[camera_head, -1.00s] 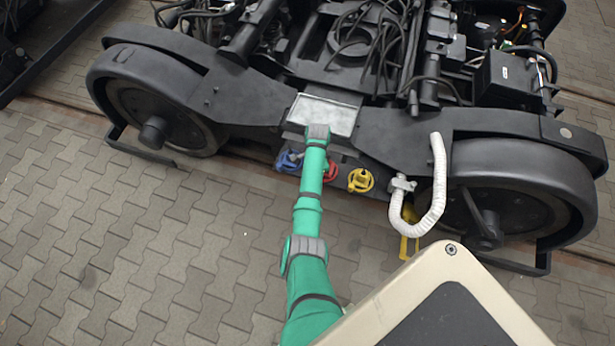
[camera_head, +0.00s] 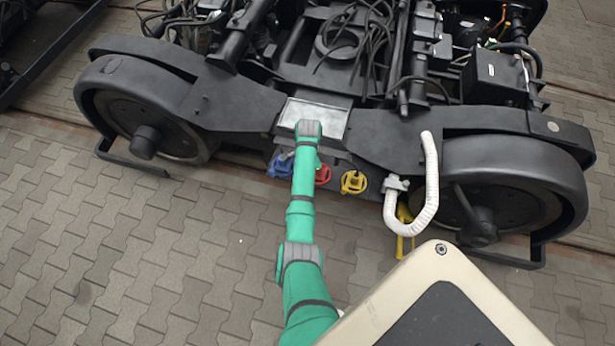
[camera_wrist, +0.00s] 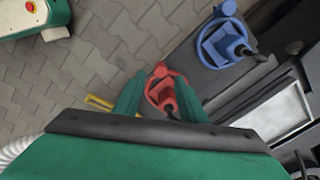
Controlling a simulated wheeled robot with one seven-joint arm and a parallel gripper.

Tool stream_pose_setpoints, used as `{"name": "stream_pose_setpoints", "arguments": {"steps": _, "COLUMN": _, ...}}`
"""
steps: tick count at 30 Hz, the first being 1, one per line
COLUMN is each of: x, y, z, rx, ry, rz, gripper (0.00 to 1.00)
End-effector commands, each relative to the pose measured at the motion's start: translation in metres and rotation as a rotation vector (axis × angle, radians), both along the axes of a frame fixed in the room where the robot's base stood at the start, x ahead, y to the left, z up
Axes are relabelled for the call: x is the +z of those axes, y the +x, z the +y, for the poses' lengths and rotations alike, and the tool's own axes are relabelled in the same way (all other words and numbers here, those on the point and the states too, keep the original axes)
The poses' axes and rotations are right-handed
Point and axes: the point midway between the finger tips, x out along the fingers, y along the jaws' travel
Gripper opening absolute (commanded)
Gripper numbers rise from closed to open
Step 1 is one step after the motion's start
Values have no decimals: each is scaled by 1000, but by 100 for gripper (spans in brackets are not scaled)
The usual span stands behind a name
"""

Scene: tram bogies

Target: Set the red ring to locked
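The red ring (camera_head: 323,175) is a small handwheel-like part on the low front of the bogie, between a blue one and a yellow one. In the head view my arm partly covers it. In the wrist view the red ring (camera_wrist: 163,92) shows between the two green fingers of my gripper (camera_wrist: 159,100), with its lower part hidden by my wrist. The fingers are apart, one on each side of it. I cannot tell whether they touch it. In the head view the gripper itself is hidden behind my arm.
The blue ring (camera_head: 281,165) is left of the red one and the yellow ring (camera_head: 354,182) is right of it. A white hose (camera_head: 431,180) hangs farther right. Black wheels (camera_head: 150,115) flank the bogie. A pale metal plate (camera_head: 330,111) lies above. Paved floor in front is open.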

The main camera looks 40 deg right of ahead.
Motion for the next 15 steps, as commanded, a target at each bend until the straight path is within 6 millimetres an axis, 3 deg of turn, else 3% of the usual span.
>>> {"name": "stream_pose_setpoints", "arguments": {"steps": 6, "x": 40, "y": 1, "z": 1, "rx": 2, "ry": -1, "rz": -2, "gripper": 38}}
{"name": "stream_pose_setpoints", "arguments": {"steps": 15, "x": 63, "y": -1, "z": 2, "rx": 2, "ry": 3, "rz": 1, "gripper": 38}}
